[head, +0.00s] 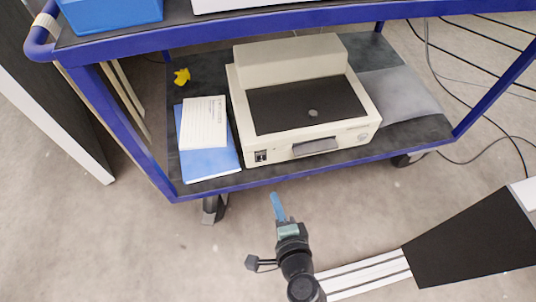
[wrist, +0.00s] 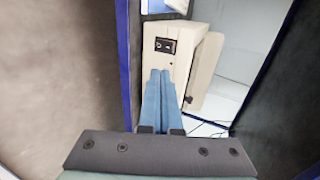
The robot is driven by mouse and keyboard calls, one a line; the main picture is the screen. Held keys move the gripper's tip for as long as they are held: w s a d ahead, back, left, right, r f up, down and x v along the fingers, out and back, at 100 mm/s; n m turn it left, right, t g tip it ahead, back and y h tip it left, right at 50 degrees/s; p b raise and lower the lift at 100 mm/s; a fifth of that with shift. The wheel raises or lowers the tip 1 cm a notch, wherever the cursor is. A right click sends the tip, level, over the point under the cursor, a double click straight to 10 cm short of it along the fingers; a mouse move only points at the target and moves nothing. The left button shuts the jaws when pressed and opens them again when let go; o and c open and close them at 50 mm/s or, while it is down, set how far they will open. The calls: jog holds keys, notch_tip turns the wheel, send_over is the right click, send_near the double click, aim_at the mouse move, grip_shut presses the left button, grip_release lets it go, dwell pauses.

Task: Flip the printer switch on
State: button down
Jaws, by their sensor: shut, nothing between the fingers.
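The printer (head: 285,158) is a cream box with a black top panel, standing on the lower shelf of a blue-framed cart. Its black switch (head: 261,156) is at the left end of the front face. In the wrist view the switch (wrist: 165,46) shows on the cream printer front (wrist: 181,65), just beyond my fingertips. I cannot tell which way the switch is set. My gripper (head: 277,205) is shut and empty, with its blue fingers together, in front of the cart's lower shelf and below the switch in the head view. The fingertips (wrist: 160,72) appear apart from the switch.
The cart's lower blue rail (head: 300,169) runs between my gripper and the printer. A blue folder with white paper (head: 204,122) lies left of the printer, with a yellow object (head: 182,76) behind it. The upper shelf rail (head: 300,31) overhangs. Cables lie on the floor at right.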

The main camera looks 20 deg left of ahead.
jog(key=shift+s, duration=0.1)
jog(key=b, duration=0.5)
send_near(261, 156)
notch_tip(261, 156, down, 4)
jog(key=w, duration=0.1)
jog(key=w+a, duration=0.1)
jog(key=w+a+r+b, duration=0.1)
jog(key=w, duration=0.1)
jog(key=shift+w+a, duration=0.1)
jog(key=shift+a, duration=0.3)
jog(key=shift+w+a+r, duration=0.1)
jog(key=shift+w+a, duration=0.15)
jog(key=shift+w, duration=0.1)
jog(key=shift+r, duration=0.1)
